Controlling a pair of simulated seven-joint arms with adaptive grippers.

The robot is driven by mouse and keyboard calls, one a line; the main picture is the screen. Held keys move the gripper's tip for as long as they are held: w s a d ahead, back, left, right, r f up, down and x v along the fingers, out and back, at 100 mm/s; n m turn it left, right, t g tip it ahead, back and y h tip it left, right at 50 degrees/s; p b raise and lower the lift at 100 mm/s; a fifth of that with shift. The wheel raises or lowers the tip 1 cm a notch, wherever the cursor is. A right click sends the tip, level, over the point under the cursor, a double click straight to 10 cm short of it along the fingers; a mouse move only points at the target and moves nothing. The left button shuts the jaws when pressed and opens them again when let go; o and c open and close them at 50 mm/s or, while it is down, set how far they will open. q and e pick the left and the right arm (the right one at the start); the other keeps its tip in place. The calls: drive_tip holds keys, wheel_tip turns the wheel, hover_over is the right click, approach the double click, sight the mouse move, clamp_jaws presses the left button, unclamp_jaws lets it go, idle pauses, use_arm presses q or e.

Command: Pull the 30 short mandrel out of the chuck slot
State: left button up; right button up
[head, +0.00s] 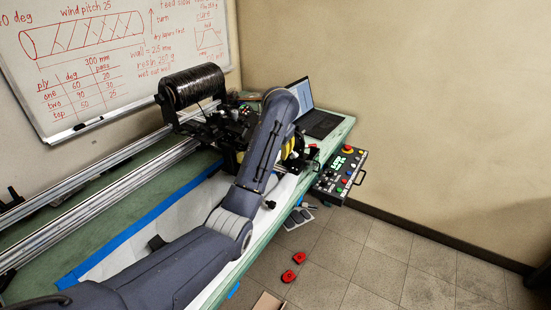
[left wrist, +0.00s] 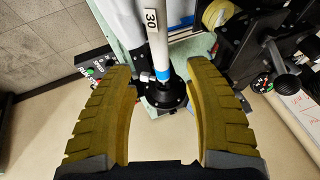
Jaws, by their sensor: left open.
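In the left wrist view the short mandrel (left wrist: 156,35) is a pale tube with a "30" label and a blue band near its lower end. That end stands in the black round chuck (left wrist: 166,98). My left gripper (left wrist: 160,80) is open, with one yellow ribbed finger on each side of the mandrel's lower end and visible gaps between. In the head view my left gripper (head: 293,148) is mostly hidden behind my own forearm, and the mandrel cannot be made out there. My right gripper is not in view.
A black wound spool (head: 192,86) and winding machinery stand behind my arm. A laptop (head: 315,112) lies on the green bench, with a control panel (head: 341,174) at its edge. Two red objects (head: 293,267) lie on the floor. Rails (head: 110,175) run along the left.

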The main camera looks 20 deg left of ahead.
sight(279, 156)
use_arm(q)
drive_tip(key=x, duration=0.8)
drive_tip(key=shift+w+a+f, duration=0.1)
drive_tip(key=shift+w+f, duration=0.1)
drive_tip(key=shift+f, duration=0.15)
drive_tip(key=shift+c, duration=0.2)
clamp_jaws()
drive_tip(key=c, duration=0.6)
unclamp_jaws()
drive_tip(key=shift+c, duration=0.2)
clamp_jaws()
drive_tip(key=shift+r, duration=0.2)
drive_tip(key=shift+s+d+r, duration=0.15)
drive_tip(key=shift+d+r, duration=0.55)
drive_tip(key=shift+r, duration=0.15)
